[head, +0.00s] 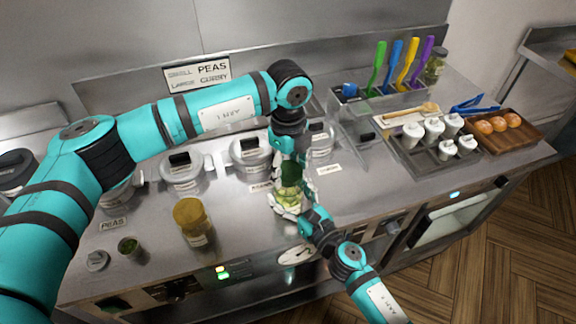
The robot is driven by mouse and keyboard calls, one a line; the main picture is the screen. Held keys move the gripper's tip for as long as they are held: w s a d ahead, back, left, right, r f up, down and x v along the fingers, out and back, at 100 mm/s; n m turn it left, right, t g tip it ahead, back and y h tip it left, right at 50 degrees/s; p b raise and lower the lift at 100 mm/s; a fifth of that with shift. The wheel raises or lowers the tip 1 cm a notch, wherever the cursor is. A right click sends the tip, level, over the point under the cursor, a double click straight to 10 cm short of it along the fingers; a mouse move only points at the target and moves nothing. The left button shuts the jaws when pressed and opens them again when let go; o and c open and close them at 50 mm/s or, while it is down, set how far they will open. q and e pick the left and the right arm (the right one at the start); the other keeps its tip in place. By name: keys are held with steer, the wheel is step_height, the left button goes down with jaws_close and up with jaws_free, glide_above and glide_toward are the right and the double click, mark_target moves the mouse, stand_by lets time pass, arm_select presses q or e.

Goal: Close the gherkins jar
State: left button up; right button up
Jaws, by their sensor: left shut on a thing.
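The gherkins jar (288,196), glass with yellow-green contents, stands near the front middle of the steel counter, partly hidden by both grippers. A dark green round lid (291,171) is at its top. My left gripper (290,165) points down from above and is shut on the lid. I cannot tell whether the lid is seated on the rim or just above it. My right gripper (292,205) comes in from the lower right, with its pale fingers around the jar's body.
Lidded steel containers (184,172) line the back. A yellow jar (193,222) and a small green-topped jar (129,246) stand left, near a grey lid (97,260). White bottles in a rack (432,132) and a wooden tray (520,137) are right. Counter right of the gherkins jar is clear.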

arm_select(q)
steer(key=shift+f, duration=0.9)
steer(key=shift+f, duration=0.6)
arm_select(e)
steer(key=shift+f, duration=0.1)
